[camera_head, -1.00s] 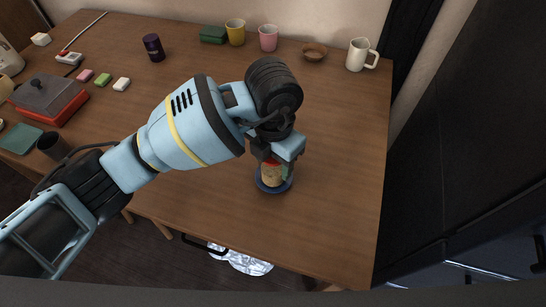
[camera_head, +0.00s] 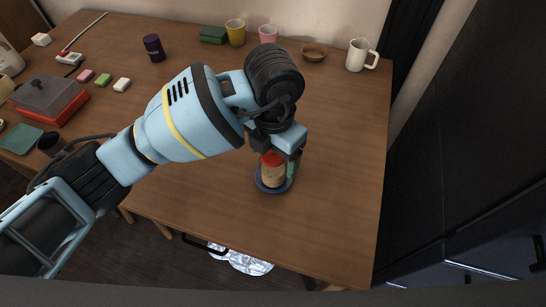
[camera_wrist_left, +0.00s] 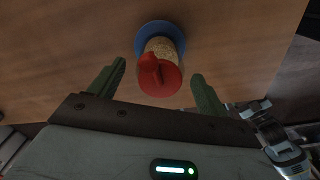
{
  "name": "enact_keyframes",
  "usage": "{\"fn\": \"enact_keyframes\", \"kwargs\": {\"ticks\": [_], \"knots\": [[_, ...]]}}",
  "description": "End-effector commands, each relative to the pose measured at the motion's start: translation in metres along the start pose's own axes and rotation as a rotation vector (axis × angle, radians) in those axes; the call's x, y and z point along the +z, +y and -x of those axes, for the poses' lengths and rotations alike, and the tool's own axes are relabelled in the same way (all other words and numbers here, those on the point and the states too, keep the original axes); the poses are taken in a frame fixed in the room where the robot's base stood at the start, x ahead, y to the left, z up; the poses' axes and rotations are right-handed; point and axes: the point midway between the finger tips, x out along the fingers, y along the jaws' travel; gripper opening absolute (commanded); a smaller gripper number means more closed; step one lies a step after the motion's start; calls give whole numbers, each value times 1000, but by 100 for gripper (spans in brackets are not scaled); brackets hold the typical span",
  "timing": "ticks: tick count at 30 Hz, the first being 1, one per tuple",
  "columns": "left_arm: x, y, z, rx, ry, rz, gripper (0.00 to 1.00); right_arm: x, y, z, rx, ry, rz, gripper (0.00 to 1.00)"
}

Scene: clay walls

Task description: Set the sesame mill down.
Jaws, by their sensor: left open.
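The sesame mill (camera_head: 272,172) has a red cap and a clear body with tan contents. It stands upright on a small blue dish (camera_head: 262,188) near the table's front edge. In the left wrist view the mill's red cap (camera_wrist_left: 160,76) faces the camera, with the blue dish (camera_wrist_left: 150,29) beyond it. My left gripper (camera_head: 280,164) is open above and around the mill. Its green fingers (camera_wrist_left: 157,85) stand apart on either side of the cap, with a gap on both sides. My right gripper is not in the head view.
The wooden table (camera_head: 335,170) is clear to the right of the dish. A yellow mug (camera_head: 236,32), a pink mug (camera_head: 268,35), a brown bowl (camera_head: 314,52) and a white mug (camera_head: 358,55) line the back.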

Motion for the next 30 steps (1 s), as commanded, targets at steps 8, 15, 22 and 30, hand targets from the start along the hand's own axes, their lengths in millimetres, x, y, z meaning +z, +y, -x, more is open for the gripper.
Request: {"fn": "enact_keyframes", "kwargs": {"ticks": [8, 15, 22, 30], "knots": [[1, 0, 59, 2, -5, 0, 77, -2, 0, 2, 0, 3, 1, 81], [0, 0, 92, 1, -3, 0, 77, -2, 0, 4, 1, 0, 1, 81], [0, 0, 99, 0, 0, 0, 77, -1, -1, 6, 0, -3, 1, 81], [0, 0, 99, 0, 0, 0, 77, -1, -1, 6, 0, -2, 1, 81]]}}
